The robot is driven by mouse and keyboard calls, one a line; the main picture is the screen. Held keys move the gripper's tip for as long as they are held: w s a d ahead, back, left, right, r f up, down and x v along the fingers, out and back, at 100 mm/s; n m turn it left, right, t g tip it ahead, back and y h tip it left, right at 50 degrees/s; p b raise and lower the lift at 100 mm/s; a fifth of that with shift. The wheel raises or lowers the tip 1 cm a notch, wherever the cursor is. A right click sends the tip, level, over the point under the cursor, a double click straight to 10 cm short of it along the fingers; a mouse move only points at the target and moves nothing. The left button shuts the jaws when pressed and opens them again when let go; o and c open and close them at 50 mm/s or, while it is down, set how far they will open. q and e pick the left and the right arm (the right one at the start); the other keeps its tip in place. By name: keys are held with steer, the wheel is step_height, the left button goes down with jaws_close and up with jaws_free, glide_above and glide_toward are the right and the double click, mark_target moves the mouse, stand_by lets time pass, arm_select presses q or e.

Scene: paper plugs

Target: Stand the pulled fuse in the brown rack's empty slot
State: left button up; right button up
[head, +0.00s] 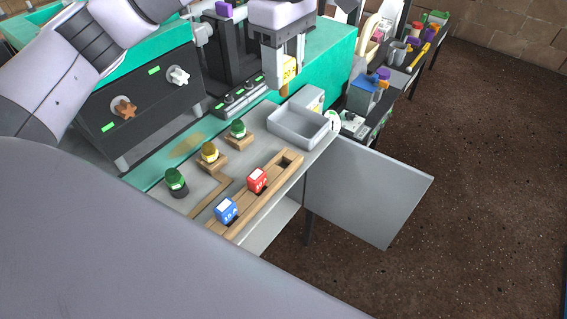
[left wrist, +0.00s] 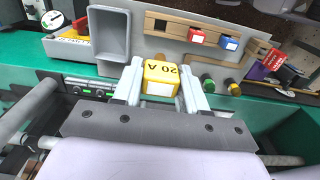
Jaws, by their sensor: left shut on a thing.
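My left gripper (head: 284,75) is shut on a yellow fuse (head: 289,70), held in the air near the black panel's right end. In the left wrist view the yellow fuse (left wrist: 160,78), marked 20 A, sits between the two fingers of my left gripper (left wrist: 160,90). The brown rack (head: 243,200) lies along the counter's front edge, apart from the fuse. It holds a blue fuse (head: 226,209) and a red fuse (head: 257,180); an empty slot (head: 288,161) shows at its right end. The rack (left wrist: 178,16) also shows in the left wrist view. My right gripper is out of view.
A grey tray (head: 300,126) stands between the held fuse and the rack's right end. Green and yellow knobbed plugs (head: 209,153) stand behind the rack. A black panel with switches (head: 240,99) is at the back. A grey flap (head: 368,190) hangs right of the counter.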

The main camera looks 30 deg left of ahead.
mark_target(283, 96)
arm_select(q)
step_height(283, 96, down, 19)
steer(key=shift+f, duration=0.15)
stand_by(0.4)
steer(key=shift+f, duration=0.2)
steer(key=o, duration=1)
steer(key=shift+r, duration=0.1)
steer(key=shift+r, duration=0.15)
step_height(283, 96, up, 11)
steer(key=shift+f, duration=0.2)
steer(key=shift+r, duration=0.7)
